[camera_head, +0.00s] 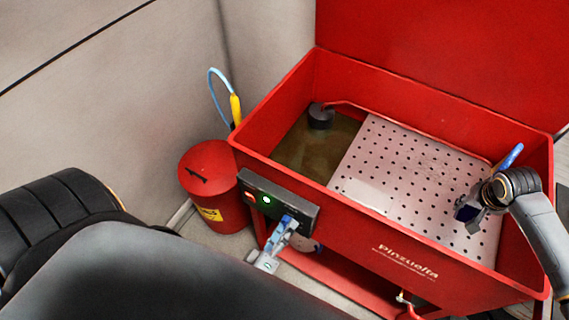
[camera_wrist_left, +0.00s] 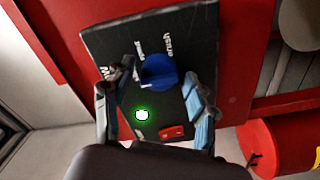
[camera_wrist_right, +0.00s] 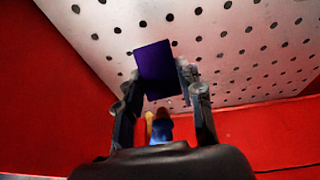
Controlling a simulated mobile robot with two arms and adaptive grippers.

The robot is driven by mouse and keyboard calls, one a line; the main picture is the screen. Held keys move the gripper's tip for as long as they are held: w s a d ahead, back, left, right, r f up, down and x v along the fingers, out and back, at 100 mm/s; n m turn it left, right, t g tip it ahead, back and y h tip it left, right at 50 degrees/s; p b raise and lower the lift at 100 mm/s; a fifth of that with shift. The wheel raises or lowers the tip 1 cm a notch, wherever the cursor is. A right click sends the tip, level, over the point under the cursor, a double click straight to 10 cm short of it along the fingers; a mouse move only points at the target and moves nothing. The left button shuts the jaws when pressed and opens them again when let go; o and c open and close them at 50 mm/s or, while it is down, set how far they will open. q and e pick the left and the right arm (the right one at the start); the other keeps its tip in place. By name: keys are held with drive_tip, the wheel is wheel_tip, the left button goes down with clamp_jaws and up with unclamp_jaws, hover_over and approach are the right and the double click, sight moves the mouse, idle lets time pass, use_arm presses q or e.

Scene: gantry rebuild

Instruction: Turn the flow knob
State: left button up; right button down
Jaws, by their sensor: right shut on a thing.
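The blue flow knob (camera_wrist_left: 158,71) sits on a dark control panel (camera_wrist_left: 108,45) on the front of the red wash basin. In the head view the panel (camera_head: 300,207) is partly covered by my left gripper (camera_head: 285,228). In the left wrist view my left gripper (camera_wrist_left: 152,92) is open, with one finger on either side of the knob; I cannot tell whether they touch it. My right gripper (camera_head: 476,205) is over the perforated tray (camera_head: 395,165), shut on a dark blue block (camera_wrist_right: 155,68); the block also shows in the head view (camera_head: 465,212).
The panel carries a lit green button (camera_head: 266,201) and a red switch (camera_head: 249,196). A red bin (camera_head: 210,180) stands left of the basin (camera_head: 290,95). A blue-tipped tool (camera_head: 511,156) shows behind my right gripper. The basin's left part holds murky liquid (camera_head: 315,148).

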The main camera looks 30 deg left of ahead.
use_arm(q)
drive_tip(key=s, duration=1.2)
idle(1.1)
